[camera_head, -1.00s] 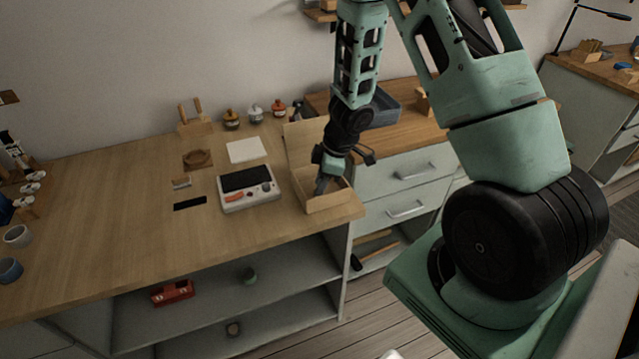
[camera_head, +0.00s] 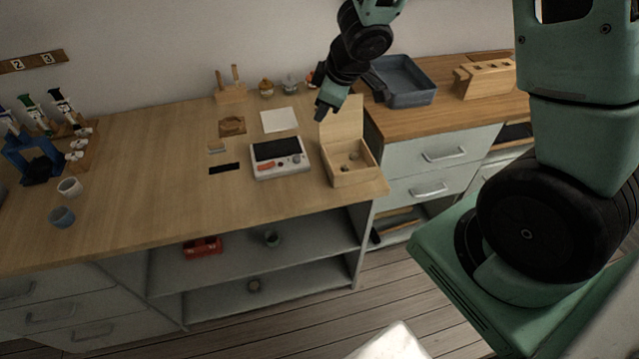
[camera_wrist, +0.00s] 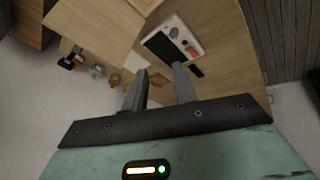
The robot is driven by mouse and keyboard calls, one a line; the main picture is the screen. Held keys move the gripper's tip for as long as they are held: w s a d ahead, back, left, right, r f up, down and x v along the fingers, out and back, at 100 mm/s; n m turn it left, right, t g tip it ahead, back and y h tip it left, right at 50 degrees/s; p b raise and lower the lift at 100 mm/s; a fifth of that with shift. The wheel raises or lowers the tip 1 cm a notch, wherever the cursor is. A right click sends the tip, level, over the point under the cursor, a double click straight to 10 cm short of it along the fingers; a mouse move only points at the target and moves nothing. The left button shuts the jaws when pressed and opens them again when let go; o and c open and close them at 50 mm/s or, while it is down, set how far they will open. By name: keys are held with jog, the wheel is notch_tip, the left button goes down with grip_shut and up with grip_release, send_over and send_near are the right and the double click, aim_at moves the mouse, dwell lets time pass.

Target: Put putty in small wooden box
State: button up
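The small wooden box (camera_head: 352,178) stands at the right front corner of the long wooden table, its lid (camera_head: 341,120) raised upright at the back. A few small brownish lumps (camera_head: 347,167) lie inside it; I cannot tell for sure which of them is putty. My gripper (camera_head: 321,112) is in the air near the top of the raised lid, clear of the box interior. In the wrist view my gripper's two fingers (camera_wrist: 158,88) are apart with nothing between them.
A white device with a dark screen (camera_head: 281,158) sits left of the box. Several small jars (camera_head: 267,88) and a tool stand (camera_head: 231,94) line the wall. A grey tray (camera_head: 407,100) is on the side counter at right. The table's left middle is mostly clear.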

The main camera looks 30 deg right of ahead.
jog(key=s+a+r+m, duration=0.1)
jog(key=s+a+r, duration=0.3)
jog(key=a, duration=0.3)
jog(key=s+a+r+g, duration=0.2)
jog(key=s+a, duration=0.3)
jog(key=s, duration=0.6)
jog(key=s+a+r+g, duration=0.2)
jog(key=s+a, duration=0.4)
jog(key=s, duration=0.5)
jog(key=shift+r+g, duration=0.25)
jog(key=shift+g, duration=0.25)
